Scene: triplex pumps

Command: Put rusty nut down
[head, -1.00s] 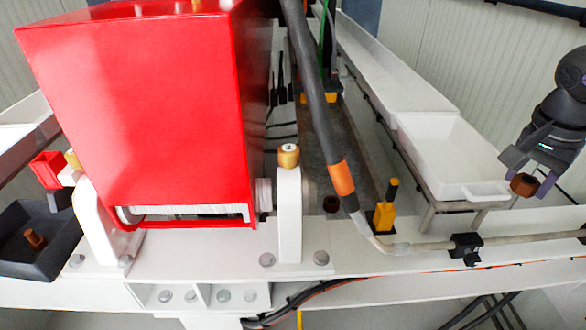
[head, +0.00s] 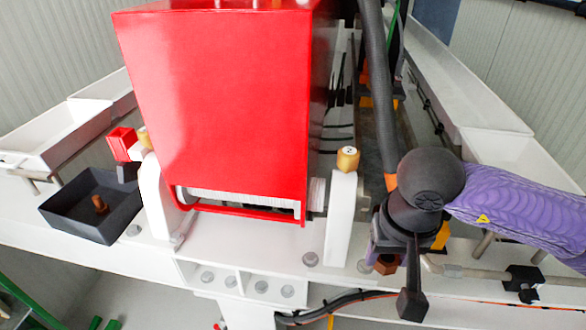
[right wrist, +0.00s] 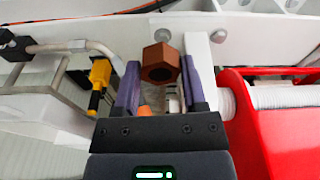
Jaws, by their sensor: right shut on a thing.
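The rusty nut (head: 386,265) is a brown hexagonal piece with a round hole. It is held in my right gripper (head: 388,262), just right of the white post marked 2, over the white beam. In the right wrist view the nut (right wrist: 160,64) sits at the tips of the two purple fingers (right wrist: 160,84), its dark hole facing the camera. My arm partly hides the nut in the head view. I cannot tell whether it touches the beam. My left gripper is not in view.
A black tray (head: 72,222) with a small rusty piece (head: 99,204) inside is at the left. The big red pump housing (head: 215,110) stands beside the white post (head: 340,215) with its golden cap (head: 347,158). A hose (head: 376,80) and a pipe (head: 455,271) run nearby.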

